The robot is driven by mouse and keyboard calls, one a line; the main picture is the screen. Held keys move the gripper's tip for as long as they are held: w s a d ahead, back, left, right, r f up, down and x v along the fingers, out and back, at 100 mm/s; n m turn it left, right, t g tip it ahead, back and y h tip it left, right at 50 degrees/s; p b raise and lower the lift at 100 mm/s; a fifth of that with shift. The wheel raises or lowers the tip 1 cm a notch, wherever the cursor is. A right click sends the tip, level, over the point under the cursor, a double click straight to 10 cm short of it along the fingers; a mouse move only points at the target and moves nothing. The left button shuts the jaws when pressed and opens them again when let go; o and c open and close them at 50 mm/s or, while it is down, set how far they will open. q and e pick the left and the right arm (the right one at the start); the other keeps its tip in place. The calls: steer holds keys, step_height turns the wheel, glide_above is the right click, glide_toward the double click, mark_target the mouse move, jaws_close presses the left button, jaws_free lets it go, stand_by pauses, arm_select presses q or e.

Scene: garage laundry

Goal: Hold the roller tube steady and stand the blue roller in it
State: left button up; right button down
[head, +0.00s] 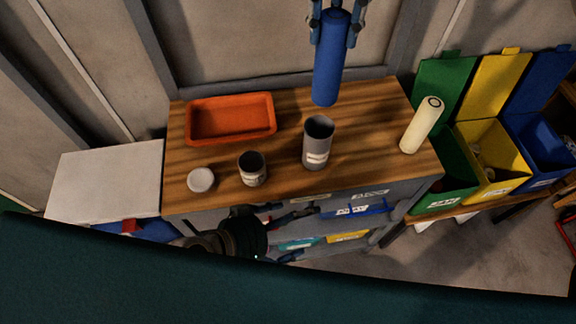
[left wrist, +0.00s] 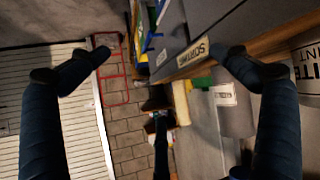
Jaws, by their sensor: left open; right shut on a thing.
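The blue roller (head: 329,62) hangs upright in my right gripper (head: 336,12), which is shut on its upper end. Its lower end is in the air above the back of the wooden worktop. The grey roller tube (head: 317,149) stands upright on the worktop with its dark mouth open, apart from the roller. My left gripper (head: 304,233) is open and empty in front of the worktop's front edge, below the top. In the left wrist view its two fingers (left wrist: 165,68) are wide apart with nothing held between them.
An orange tray (head: 231,138), a shorter grey can (head: 252,175) and a white lid (head: 200,180) are on the worktop (head: 375,125). A cream roller (head: 421,126) stands at its right end. Green, yellow and blue bins (head: 490,147) are to the right. Drawers and shelves lie below.

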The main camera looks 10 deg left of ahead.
mark_target(313, 154)
arm_select(q)
steer(key=w+a+r+m+t+y, duration=0.1)
steer(key=w+a+r+t, duration=0.2)
steer(key=w+r, duration=0.6)
steer(key=x, duration=1.1)
steer(key=shift+w+d+r, duration=0.1)
steer(key=shift+w+r, duration=0.1)
steer(key=shift+w, duration=0.45)
steer(key=c, duration=1.3)
